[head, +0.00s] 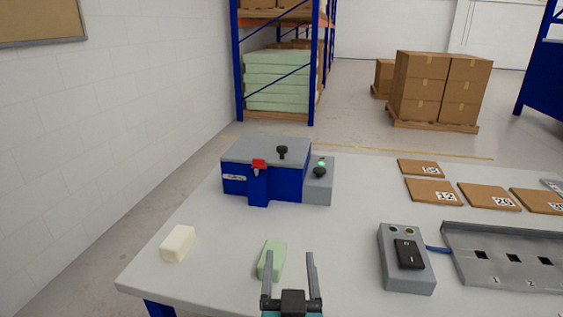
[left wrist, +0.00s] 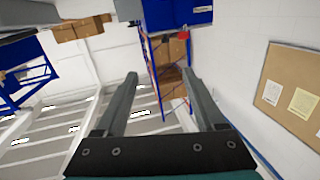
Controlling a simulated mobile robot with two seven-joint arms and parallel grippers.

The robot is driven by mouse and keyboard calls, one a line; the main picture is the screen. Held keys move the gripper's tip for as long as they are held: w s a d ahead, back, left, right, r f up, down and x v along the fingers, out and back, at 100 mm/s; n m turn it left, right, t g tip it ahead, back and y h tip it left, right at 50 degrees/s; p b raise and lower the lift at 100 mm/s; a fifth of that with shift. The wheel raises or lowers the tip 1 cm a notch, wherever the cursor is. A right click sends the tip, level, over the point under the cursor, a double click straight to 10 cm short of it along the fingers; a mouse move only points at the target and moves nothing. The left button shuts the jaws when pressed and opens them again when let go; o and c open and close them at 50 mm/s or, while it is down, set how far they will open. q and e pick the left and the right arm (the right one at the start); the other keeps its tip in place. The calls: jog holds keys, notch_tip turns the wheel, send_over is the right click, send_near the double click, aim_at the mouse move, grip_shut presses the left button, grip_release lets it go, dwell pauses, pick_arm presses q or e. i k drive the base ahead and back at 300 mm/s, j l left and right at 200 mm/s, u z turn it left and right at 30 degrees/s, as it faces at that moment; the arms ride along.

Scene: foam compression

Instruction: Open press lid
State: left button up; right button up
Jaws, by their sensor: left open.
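The press (head: 262,184) is a blue box near the back left of the table, with a flat grey lid (head: 262,150) lying shut on it. A black knob (head: 282,150) stands on the lid, and a red latch (head: 259,165) sits on the front. Part of the blue body (left wrist: 170,15) and the red latch (left wrist: 183,35) also show at the top of the left wrist view. My left gripper (head: 290,257) is open and empty at the front of the table, well short of the press and apart from it. My right gripper is not in view.
A cream foam block (head: 178,243) and a green foam block (head: 272,260) lie in front of the press. A grey control box (head: 407,258), a metal tray (head: 500,250) and numbered brown cards (head: 434,191) are to the right. Table between gripper and press is mostly clear.

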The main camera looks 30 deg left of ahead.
aim_at(291, 152)
jog(key=i+j, duration=0.6)
jog(key=i, duration=0.2)
